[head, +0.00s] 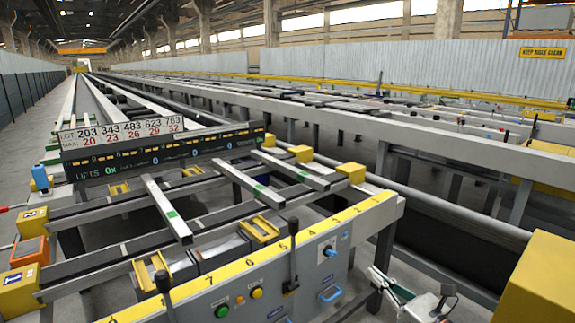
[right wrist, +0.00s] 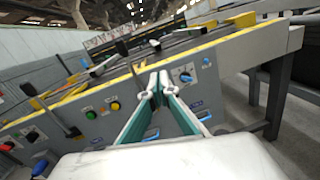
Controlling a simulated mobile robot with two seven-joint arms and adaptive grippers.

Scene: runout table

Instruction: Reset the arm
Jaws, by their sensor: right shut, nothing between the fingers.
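My right gripper (head: 382,279) shows at the lower right of the head view, in front of the grey control panel (head: 310,268) and near its right end. In the right wrist view its green fingers (right wrist: 157,88) come together at the tips, shut and empty, pointing at the panel face (right wrist: 140,92). I cannot tell the exact gap to the panel; the fingers hold nothing. Two black levers stand at the panel, one near the middle (head: 293,250) and one at the left (head: 163,285). My left gripper is not in view.
The panel has a green button (head: 222,310), a yellow button (head: 257,292), a blue switch (head: 330,250) and blue handles (head: 330,293). Behind it lies the runout table with loose bars (head: 166,208) and a display board (head: 160,150). A yellow block (head: 540,285) stands at the right.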

